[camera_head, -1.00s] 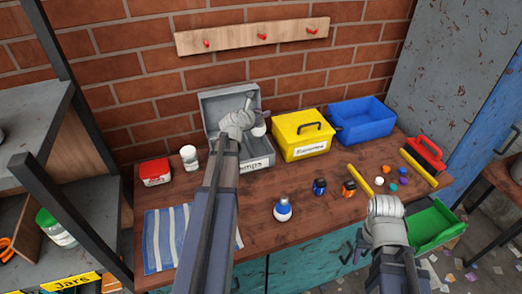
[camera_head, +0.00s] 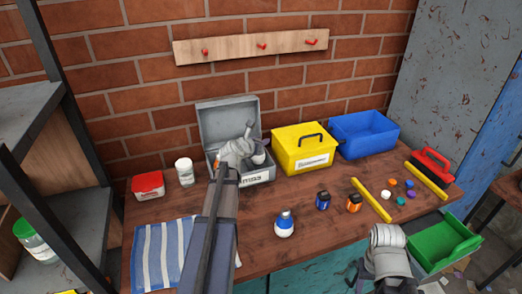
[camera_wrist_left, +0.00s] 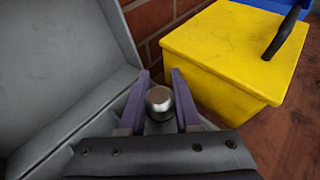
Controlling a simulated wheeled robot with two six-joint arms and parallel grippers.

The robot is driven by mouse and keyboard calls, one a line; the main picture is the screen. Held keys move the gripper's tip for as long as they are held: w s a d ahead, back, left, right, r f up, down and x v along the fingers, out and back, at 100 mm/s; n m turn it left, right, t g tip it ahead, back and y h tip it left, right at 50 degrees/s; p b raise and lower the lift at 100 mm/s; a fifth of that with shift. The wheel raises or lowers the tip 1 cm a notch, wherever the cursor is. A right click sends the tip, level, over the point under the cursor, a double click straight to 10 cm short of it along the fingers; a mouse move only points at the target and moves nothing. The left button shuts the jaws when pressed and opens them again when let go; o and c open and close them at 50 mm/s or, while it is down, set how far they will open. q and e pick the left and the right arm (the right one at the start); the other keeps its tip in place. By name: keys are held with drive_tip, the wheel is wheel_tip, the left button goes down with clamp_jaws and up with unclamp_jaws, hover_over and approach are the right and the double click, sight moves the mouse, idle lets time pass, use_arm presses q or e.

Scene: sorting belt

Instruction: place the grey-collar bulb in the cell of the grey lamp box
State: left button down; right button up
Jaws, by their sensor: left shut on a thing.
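The grey lamp box (camera_head: 226,125) stands open at the back of the bench, its lid raised against the wall. My left gripper (camera_head: 254,147) is over its open front part. It is shut on the grey-collar bulb (camera_head: 259,157), whose silvery collar (camera_wrist_left: 159,99) shows between the purple fingers in the left wrist view. The bulb's lower part and the cell beneath are hidden, so I cannot tell whether it touches the box. A blue-collar bulb (camera_head: 284,226) stands on the bench in front. My right gripper (camera_head: 387,238) is at the front right, its jaws unclear.
A closed yellow box (camera_head: 290,154) stands just right of the lamp box, with a blue bin (camera_head: 364,133) beyond. A white jar (camera_head: 185,172) and red box (camera_head: 148,185) are left. Small bottles (camera_head: 323,201) stand mid-bench. A striped cloth (camera_head: 163,250) lies front left.

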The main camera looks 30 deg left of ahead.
use_arm(q)
drive_tip(key=shift+f+b, duration=0.8)
drive_tip(key=shift+f, duration=0.5)
use_arm(e)
drive_tip(key=shift+f, duration=1.25)
use_arm(q)
drive_tip(key=shift+f, duration=0.2)
drive_tip(key=c, duration=0.6)
unclamp_jaws()
drive_tip(key=shift+r, duration=0.1)
use_arm(e)
drive_tip(key=shift+f, duration=0.15)
use_arm(q)
drive_tip(key=shift+r, duration=0.15)
drive_tip(key=a+p+v, duration=0.1)
drive_tip(key=p+v, duration=0.3)
drive_tip(key=v, duration=0.8)
drive_tip(key=shift+d+p, duration=0.3)
drive_tip(key=shift+d, duration=0.15)
use_arm(e)
drive_tip(key=shift+r, duration=2.5)
